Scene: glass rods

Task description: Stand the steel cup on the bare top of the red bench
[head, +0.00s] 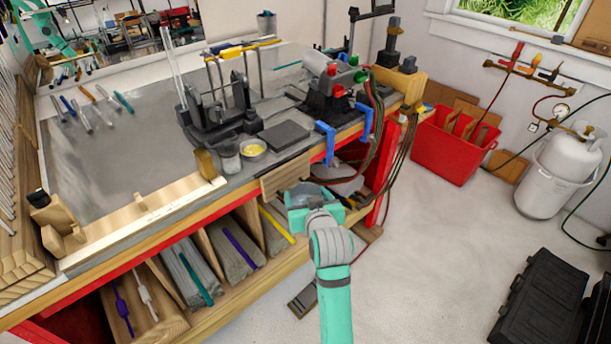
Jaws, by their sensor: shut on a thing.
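My gripper (315,197) is in front of the bench's front edge, near its right half. It is shut on a grey, round-looking thing that appears to be the steel cup (304,188), partly hidden by the teal jaws. The red bench (105,165) has a grey top with wooden edging and red legs. Its left and middle top is a wide bare area, to the left of my gripper. I cannot tell from this view exactly how upright the cup is.
A grey cup (229,157) and a dish of yellow stuff (253,148) stand near the front edge. A dark torch stand (215,120), blue clamps (326,142) and hoses crowd the right half. Glass rods (90,105) lie at the back left. A wooden strip (140,216) lines the front.

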